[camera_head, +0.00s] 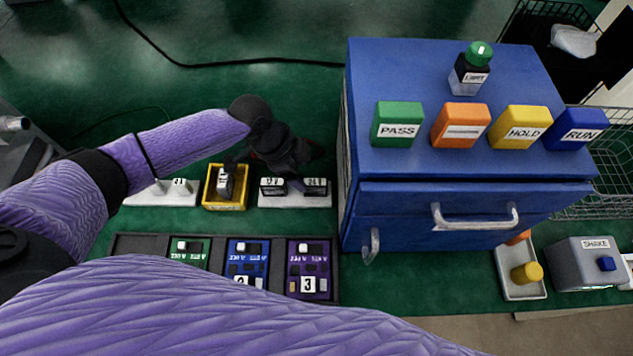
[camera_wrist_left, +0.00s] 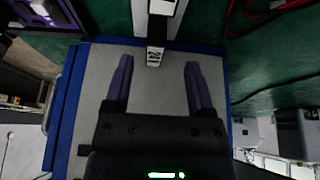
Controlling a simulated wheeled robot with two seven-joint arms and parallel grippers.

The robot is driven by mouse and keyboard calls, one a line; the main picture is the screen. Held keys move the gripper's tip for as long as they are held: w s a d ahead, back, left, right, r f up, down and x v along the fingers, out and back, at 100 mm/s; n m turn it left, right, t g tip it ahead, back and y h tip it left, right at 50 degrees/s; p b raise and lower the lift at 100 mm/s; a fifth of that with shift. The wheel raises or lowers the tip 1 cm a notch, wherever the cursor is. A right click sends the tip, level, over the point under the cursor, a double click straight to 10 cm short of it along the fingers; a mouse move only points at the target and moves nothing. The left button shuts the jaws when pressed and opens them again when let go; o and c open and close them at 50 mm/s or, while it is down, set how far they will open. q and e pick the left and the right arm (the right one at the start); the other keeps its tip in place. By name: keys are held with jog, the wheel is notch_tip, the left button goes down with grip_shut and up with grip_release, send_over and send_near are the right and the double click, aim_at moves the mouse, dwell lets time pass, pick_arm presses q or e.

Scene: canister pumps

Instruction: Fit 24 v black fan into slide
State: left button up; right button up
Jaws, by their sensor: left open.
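A black block labelled 24 V (camera_head: 315,186) stands at the right end of a white holder (camera_head: 292,201), beside a black block labelled 12 V (camera_head: 272,186). My left gripper (camera_head: 288,165) is just behind this holder, by the cabinet's left side. In the left wrist view its two purple fingers (camera_wrist_left: 157,72) are open with nothing gripped. A small dark block with a white label (camera_wrist_left: 155,50) shows just beyond the gap between the fingertips. Green (camera_head: 189,250), blue (camera_head: 247,262) and purple (camera_head: 308,268) panels lie in a black tray; I cannot tell which part is the slide.
A blue cabinet (camera_head: 460,195) stands close to the right of my gripper, with labelled blocks on top. A yellow tray (camera_head: 225,204) holding a black item and a white stand (camera_head: 162,193) are to the left. Green table is clear behind the gripper.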

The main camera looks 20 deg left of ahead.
aim_at(308, 182)
pick_arm(q)
jog(key=x, duration=0.2)
jog(key=b+x, duration=0.1)
jog(key=x, duration=0.1)
jog(key=shift+s+d+f, duration=0.15)
jog(key=shift+s, duration=0.05)
grip_shut()
